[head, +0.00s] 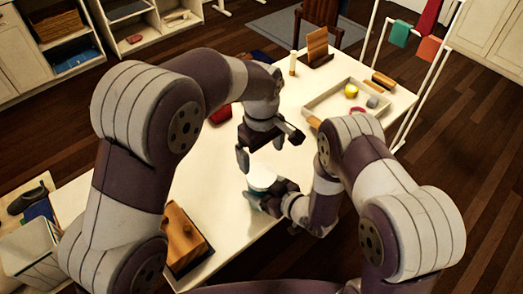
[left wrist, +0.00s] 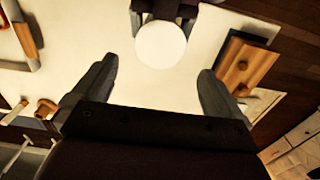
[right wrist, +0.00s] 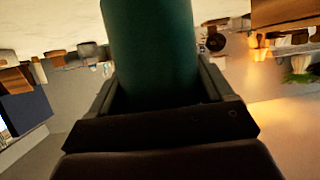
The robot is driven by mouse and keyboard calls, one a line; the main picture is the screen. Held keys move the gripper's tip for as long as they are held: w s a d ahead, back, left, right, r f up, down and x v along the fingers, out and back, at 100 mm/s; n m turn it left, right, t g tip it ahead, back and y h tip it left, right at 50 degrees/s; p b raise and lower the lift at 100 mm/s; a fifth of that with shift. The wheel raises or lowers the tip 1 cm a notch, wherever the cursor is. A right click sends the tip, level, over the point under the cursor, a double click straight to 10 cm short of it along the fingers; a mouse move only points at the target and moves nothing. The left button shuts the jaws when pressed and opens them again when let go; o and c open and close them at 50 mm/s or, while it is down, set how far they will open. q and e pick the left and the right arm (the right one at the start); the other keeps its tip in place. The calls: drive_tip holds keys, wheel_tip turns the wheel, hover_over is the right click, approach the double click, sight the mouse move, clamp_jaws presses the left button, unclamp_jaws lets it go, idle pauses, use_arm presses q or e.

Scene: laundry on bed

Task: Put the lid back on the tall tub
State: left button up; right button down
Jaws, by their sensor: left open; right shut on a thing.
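The tall tub (right wrist: 150,45) is a dark green cylinder between the fingers of my right gripper (head: 268,194), which is shut on its side. In the head view the tub's white round top (head: 262,174) shows above that gripper, over the white table. In the left wrist view the top is a plain white disc (left wrist: 161,45); I cannot tell for sure whether it is the lid lying on the tub. My left gripper (head: 270,147) is open and empty, pointing down above and slightly beyond the tub. Its spread fingers (left wrist: 158,88) show nothing between them.
A wooden block with a knob (head: 184,236) stands at the table's near left. A shallow tray (head: 321,106) with small items lies at the far right, near a wooden stand (head: 317,46) and a small upright cylinder (head: 293,63). The white table (head: 221,172) is bare around the tub.

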sight(262, 175)
use_arm(q)
drive_tip(key=shift+f, duration=4)
drive_tip(key=c, duration=1)
drive_tip(key=m, duration=0.6)
drive_tip(key=shift+m, duration=0.4)
drive_tip(key=o, duration=1)
drive_tip(key=shift+r, duration=2.3)
